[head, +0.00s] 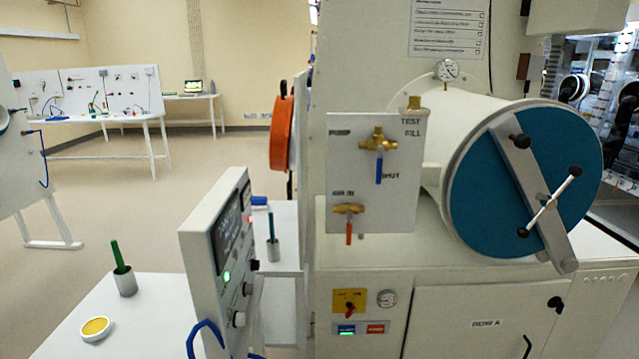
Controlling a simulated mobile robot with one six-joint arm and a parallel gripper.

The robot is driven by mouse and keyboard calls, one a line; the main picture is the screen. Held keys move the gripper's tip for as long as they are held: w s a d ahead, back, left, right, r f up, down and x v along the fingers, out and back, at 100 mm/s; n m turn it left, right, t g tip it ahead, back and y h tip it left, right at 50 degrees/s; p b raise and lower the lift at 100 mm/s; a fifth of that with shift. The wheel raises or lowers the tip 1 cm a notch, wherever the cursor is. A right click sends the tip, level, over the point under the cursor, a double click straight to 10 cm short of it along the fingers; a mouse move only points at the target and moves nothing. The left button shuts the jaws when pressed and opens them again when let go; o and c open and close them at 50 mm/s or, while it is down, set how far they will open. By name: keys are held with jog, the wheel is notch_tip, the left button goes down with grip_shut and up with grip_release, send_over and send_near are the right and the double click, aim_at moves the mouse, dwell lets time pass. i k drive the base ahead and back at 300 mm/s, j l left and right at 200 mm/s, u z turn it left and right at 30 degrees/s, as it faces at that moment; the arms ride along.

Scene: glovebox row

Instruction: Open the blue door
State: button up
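The blue door (487,205) is a round disc on the end of a white cylinder (480,125) at the right in the head view. It sits flat against the cylinder's rim and looks closed. A grey bar (530,182) lies diagonally across its face, from the upper middle to past the lower right rim. On the bar is a thin white cross handle (550,201) with black knobs at both ends, tilted up to the right. Another black knob (520,141) is near the bar's upper end. My gripper is not in view.
A valve panel (345,205) with a blue and a red lever stands left of the door. An orange round door (282,133) shows nearly edge-on behind. A control screen box (222,262) and a white table (150,320) are at front left. Open floor lies behind at left.

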aim_at(525, 153)
jog(key=i+j, duration=0.15)
jog(key=i, duration=0.15)
jog(key=i+j, duration=0.1)
jog(key=i, duration=0.15)
jog(key=z, duration=1.35)
